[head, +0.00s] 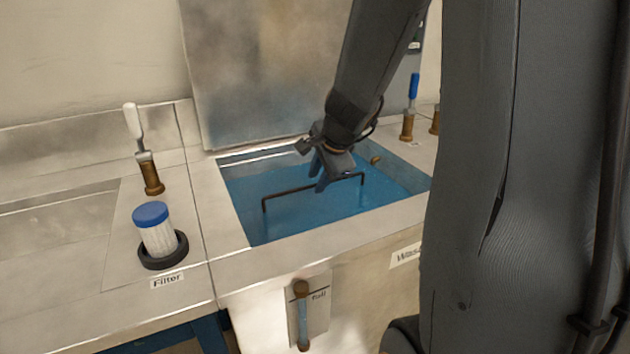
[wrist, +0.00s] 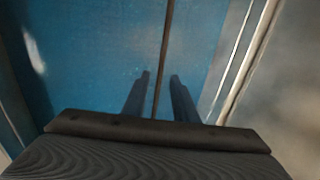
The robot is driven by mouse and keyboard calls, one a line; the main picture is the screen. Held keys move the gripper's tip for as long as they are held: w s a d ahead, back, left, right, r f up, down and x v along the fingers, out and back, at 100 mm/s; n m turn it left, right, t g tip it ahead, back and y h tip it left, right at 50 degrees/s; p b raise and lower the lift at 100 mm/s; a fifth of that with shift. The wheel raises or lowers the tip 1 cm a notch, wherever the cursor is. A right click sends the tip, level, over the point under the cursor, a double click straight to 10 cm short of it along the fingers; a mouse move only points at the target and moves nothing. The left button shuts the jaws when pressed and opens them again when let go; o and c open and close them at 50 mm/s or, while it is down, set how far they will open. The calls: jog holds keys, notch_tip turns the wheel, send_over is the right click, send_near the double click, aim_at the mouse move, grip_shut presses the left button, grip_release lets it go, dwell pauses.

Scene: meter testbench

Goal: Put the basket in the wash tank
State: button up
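The wash tank (head: 240,222) is filled with blue liquid. The basket's dark handle (head: 290,192) stands out of the liquid, with its two uprights going down into it. The basket's body is hidden below the surface. My gripper (head: 328,181) is over the tank at the right part of the handle bar. In the wrist view the handle bar (wrist: 164,45) runs between the two fingers of my gripper (wrist: 160,75). A gap shows on each side of the bar, so the fingers are open around it.
A raised metal lid (head: 265,70) stands behind the tank. A white filter with a blue cap (head: 155,230) sits in a black ring on the left counter, near a white-handled valve (head: 140,140). A blue-handled valve (head: 410,108) stands at the right. A level gauge (head: 302,315) is on the tank's front.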

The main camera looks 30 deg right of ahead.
jog(key=shift+p+v, duration=0.7)
jog(key=shift+v, duration=1.6)
